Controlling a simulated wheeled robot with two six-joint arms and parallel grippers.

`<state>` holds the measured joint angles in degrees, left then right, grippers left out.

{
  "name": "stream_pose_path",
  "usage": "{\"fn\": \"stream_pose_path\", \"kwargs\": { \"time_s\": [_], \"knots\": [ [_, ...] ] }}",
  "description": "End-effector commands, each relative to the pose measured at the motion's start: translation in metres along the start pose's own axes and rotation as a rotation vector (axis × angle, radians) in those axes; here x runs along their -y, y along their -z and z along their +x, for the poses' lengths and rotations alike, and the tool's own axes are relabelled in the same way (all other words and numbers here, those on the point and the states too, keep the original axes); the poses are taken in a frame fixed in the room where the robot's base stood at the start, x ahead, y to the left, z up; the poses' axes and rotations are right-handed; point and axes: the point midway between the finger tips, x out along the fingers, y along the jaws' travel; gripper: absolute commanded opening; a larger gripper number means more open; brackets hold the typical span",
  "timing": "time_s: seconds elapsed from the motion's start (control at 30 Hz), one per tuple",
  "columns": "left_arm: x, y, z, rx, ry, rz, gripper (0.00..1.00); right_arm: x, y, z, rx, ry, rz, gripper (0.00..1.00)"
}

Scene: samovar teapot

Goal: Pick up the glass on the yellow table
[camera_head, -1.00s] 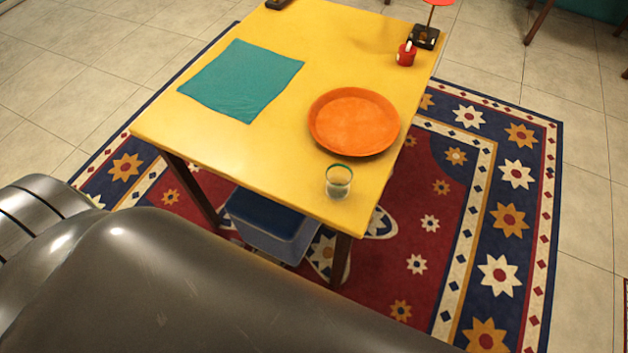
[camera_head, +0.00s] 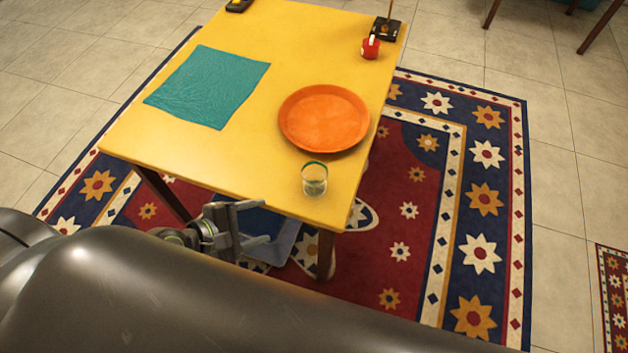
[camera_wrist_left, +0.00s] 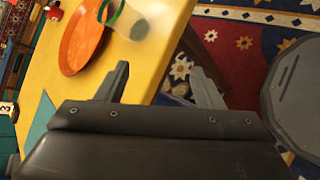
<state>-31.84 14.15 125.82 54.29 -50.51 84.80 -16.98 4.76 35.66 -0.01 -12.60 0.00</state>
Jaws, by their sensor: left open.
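A clear glass with a green rim (camera_head: 314,179) stands upright on the yellow table (camera_head: 250,170), near its front right corner. My left gripper (camera_head: 262,222) is open and empty beside the table's front edge, to the left of the glass and apart from it. In the left wrist view the gripper fingers (camera_wrist_left: 160,82) are spread, and the glass (camera_wrist_left: 128,22) shows beyond them near the top, partly cut off by the frame. My right gripper is not in view.
An orange plate (camera_head: 323,118) lies just behind the glass. A teal cloth (camera_head: 208,86) lies on the table's left. A small red object (camera_head: 371,47) stands at the back right. A blue-grey bin (camera_head: 285,240) sits under the table on a patterned rug (camera_head: 480,200).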

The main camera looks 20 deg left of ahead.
Motion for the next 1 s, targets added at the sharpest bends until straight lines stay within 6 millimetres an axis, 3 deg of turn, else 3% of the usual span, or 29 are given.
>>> {"fn": "stream_pose_path", "kwargs": {
  "time_s": [0.1,0.3,0.47,0.8,1.0],
  "knots": [
    [-0.011,0.000,0.002,0.068,-0.067,-0.296,0.61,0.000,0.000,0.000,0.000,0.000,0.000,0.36],
    [-0.023,0.003,0.002,0.138,-0.122,-0.591,0.61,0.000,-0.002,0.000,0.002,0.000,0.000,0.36],
    [-0.029,0.002,0.014,0.154,-0.135,-0.648,0.61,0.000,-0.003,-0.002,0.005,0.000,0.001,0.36],
    [-0.041,-0.006,0.083,0.155,-0.132,-0.647,0.61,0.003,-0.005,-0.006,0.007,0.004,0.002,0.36],
    [-0.045,-0.008,0.114,0.152,-0.131,-0.644,0.61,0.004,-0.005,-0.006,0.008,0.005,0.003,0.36]
  ]
}}
